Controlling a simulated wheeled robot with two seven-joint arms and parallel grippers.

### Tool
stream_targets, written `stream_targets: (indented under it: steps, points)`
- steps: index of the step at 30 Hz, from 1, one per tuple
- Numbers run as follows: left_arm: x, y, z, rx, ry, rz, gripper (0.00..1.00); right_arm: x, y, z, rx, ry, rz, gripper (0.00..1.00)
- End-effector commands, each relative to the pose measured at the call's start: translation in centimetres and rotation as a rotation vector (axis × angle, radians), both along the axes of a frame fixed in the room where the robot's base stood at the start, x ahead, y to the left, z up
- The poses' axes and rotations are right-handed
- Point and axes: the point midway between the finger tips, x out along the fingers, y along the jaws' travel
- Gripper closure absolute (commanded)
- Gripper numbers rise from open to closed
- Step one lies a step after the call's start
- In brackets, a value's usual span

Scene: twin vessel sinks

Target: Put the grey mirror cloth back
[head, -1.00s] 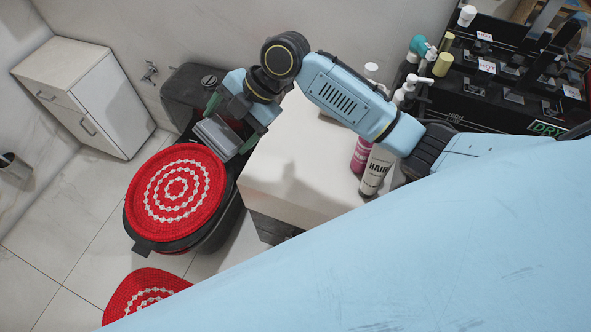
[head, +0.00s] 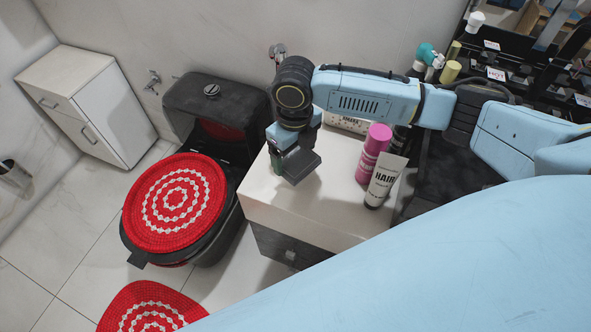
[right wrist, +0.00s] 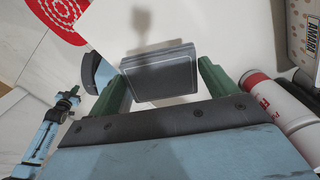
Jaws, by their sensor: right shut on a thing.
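My right gripper (head: 296,158) is above the left part of a white cabinet top (head: 325,205). In the right wrist view the grey cloth (right wrist: 158,75), a small folded block with a pale edge line, sits between the green fingers of the right gripper (right wrist: 165,83). The gripper is shut on it. My left gripper does not show in the head view.
A pink bottle (head: 374,152) and a white HAIR tube (head: 385,181) stand right of the gripper. A patterned box (head: 347,122) is behind. A black toilet with a red cover (head: 174,202) is left. A dark rack (head: 520,75) with bottles is far right. The cabinet top's front is clear.

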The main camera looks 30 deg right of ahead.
Motion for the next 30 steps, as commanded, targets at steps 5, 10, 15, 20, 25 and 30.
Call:
stream_targets:
  steps: [5, 10, 15, 20, 25, 30]
  points:
    - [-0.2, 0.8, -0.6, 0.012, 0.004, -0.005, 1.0, 0.0, 0.0, -2.5, 0.001, 0.001, -0.002, 0.34]
    - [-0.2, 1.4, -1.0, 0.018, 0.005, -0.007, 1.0, -0.1, 0.1, -4.7, 0.001, 0.003, -0.002, 0.34]
    - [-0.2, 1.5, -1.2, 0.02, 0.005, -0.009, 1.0, 0.0, 0.0, -6.0, 0.001, 0.0, -0.002, 0.33]
    - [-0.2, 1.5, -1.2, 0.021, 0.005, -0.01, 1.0, 0.0, 0.0, -5.9, 0.001, 0.0, -0.002, 0.11]
    - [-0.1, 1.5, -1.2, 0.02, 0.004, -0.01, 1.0, 0.0, 0.0, -5.9, 0.001, 0.0, -0.002, 0.0]
    - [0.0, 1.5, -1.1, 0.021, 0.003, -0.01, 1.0, 0.0, 0.0, -5.7, 0.001, -0.001, -0.002, 0.0]
